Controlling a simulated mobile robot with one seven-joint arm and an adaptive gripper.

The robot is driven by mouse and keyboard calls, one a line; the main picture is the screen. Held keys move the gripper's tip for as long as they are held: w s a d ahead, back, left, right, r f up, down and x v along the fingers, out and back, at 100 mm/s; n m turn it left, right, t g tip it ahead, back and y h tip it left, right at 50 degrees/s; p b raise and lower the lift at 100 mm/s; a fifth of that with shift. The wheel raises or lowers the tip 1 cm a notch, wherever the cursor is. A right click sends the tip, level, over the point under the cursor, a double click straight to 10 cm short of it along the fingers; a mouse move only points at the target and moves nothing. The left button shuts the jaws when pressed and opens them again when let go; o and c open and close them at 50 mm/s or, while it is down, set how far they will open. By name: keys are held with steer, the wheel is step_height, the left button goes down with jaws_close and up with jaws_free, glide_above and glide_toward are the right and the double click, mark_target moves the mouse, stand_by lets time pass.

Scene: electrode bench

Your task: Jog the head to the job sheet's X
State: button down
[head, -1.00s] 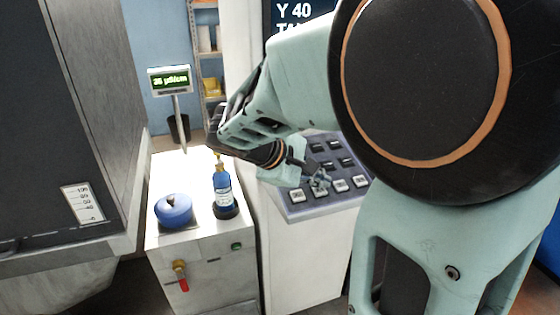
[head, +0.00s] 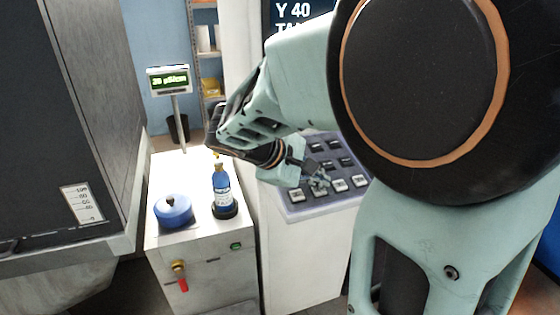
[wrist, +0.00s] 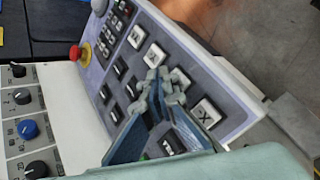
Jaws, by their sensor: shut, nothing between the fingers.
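A sloped control panel (head: 291,212) with rows of dark and pale keys stands at the centre of the head view. My gripper (head: 318,184) is shut and empty, its fingertips over the panel's lower row of pale keys. In the wrist view my gripper (wrist: 165,90) hides part of the keys, and I cannot tell whether it touches one. A pale key marked X (wrist: 206,113) shows just right of the fingers. The screen (head: 297,14) above reads "Y 40"; its X line and any job sheet are not visible.
A white cabinet (head: 205,275) at the left carries a blue bottle (head: 221,183), a blue round pot (head: 173,211) and a small green display (head: 170,79). In the wrist view a red emergency button (wrist: 76,52) and a row of knobs (wrist: 28,130) lie left of the keys.

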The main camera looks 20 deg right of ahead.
steer(key=shift+w+f+b, duration=0.1)
steer(key=shift+f+b, duration=0.2)
steer(key=shift+f, duration=0.1)
steer(key=shift+f+b, duration=0.35)
steer(key=shift+b, duration=0.05)
stand_by(0.4)
steer(key=shift+r, duration=0.15)
stand_by(0.3)
steer(key=shift+r+p, duration=0.55)
steer(key=shift+r, duration=0.1)
steer(key=r+p, duration=0.1)
steer(key=r, duration=0.1)
steer(key=s+r+p, duration=0.1)
steer(key=r+p, duration=0.1)
steer(key=r, duration=0.1)
steer(key=shift+s+p, duration=0.15)
steer(key=shift+p, duration=0.15)
steer(key=shift+f, duration=0.1)
stand_by(1.6)
